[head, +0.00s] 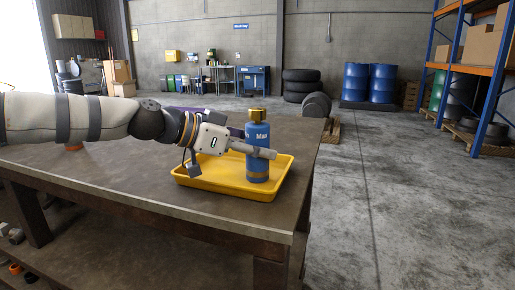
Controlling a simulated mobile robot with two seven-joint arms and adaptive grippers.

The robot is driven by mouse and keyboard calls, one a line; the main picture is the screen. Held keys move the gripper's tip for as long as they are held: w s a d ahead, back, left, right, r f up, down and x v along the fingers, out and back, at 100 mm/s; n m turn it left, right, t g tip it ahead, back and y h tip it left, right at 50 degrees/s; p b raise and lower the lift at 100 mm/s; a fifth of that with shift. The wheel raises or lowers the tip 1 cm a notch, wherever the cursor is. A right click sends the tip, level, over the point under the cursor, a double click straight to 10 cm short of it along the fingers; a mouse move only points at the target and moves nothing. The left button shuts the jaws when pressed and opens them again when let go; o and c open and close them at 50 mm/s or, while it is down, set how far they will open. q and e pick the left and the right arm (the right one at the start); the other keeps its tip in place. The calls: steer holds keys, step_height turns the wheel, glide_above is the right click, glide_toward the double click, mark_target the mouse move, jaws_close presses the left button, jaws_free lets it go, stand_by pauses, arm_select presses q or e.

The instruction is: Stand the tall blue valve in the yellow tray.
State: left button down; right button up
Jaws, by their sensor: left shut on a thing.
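The tall blue valve (257,165) is a blue cylinder with a brass-coloured top and a brass band near its base. It is upright over the yellow tray (211,187), a shallow rectangular tray on the table. My left gripper (262,152) reaches in from the left and is shut on the valve at about mid-height. Its fingers cover part of the valve's body. The valve's base appears inside the tray, but I cannot tell whether it touches the floor of the tray. My right gripper is not in view.
The tray stands near the right end of the brown workbench (130,192). A purple object (236,131) lies behind my left gripper, and an orange-red piece (74,147) is partly hidden under my left arm. The bench's front strip is clear.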

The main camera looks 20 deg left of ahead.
arm_select(q)
steer(key=c, duration=1)
jaws_free()
steer(key=shift+f, duration=0.1)
steer(key=shift+o, duration=0.2)
steer(key=shift+r, duration=0.25)
steer(key=p+v, duration=0.2)
steer(key=v, duration=1)
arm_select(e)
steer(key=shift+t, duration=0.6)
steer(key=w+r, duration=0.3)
